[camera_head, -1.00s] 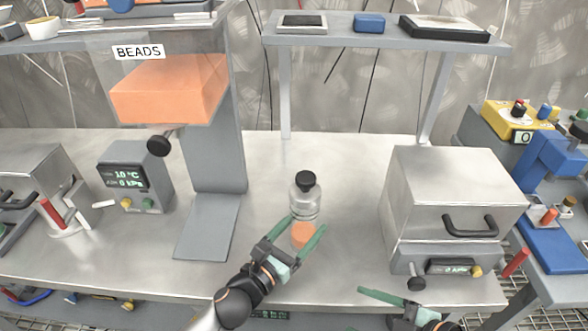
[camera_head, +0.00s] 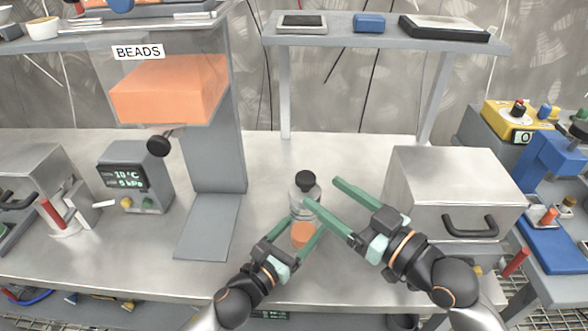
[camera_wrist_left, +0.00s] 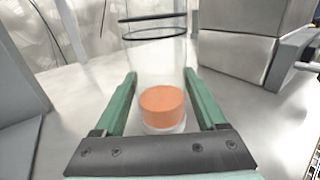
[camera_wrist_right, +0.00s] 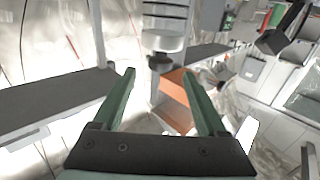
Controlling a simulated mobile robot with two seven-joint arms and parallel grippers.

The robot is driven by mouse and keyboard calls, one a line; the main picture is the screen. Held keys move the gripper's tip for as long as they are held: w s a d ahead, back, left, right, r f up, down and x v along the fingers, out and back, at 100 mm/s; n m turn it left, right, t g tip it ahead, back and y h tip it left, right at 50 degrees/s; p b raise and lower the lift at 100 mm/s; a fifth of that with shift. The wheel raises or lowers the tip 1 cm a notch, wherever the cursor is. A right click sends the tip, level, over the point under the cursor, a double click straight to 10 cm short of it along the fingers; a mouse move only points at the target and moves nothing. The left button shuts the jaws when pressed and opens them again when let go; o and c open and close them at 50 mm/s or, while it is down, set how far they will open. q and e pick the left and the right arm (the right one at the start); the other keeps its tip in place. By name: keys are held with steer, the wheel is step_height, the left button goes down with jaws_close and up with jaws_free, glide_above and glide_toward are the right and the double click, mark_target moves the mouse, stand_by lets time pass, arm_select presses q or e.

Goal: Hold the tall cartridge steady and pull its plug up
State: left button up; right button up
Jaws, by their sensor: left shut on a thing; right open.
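The tall clear cartridge (camera_head: 297,206) stands upright on the bench, with orange material in its bottom and a black-knobbed plug (camera_head: 305,179) in its top. My left gripper (camera_head: 306,229) is shut on the cartridge's lower part. The left wrist view shows the clear cartridge (camera_wrist_left: 158,62) between its fingers, with dark rings higher up. My right gripper (camera_head: 322,191) is open, just right of the cartridge's top, its fingers pointing at it. In the right wrist view, which looks upside down, the plug's knob (camera_wrist_right: 160,62) shows between the fingers, apart from both.
A steel box with a handle (camera_head: 455,190) stands on the right. The beads hopper (camera_head: 165,90) and its grey column (camera_head: 217,150) stand on the left, beside a display unit (camera_head: 135,177). A raised shelf (camera_head: 385,32) is behind. The bench behind the cartridge is clear.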

mark_target(299, 174)
steer(key=x, duration=0.9)
steer(key=shift+w+a+f, duration=0.1)
steer(key=shift+w+a, duration=0.05)
steer(key=shift+a, duration=0.05)
jaws_close()
stand_by(1.1)
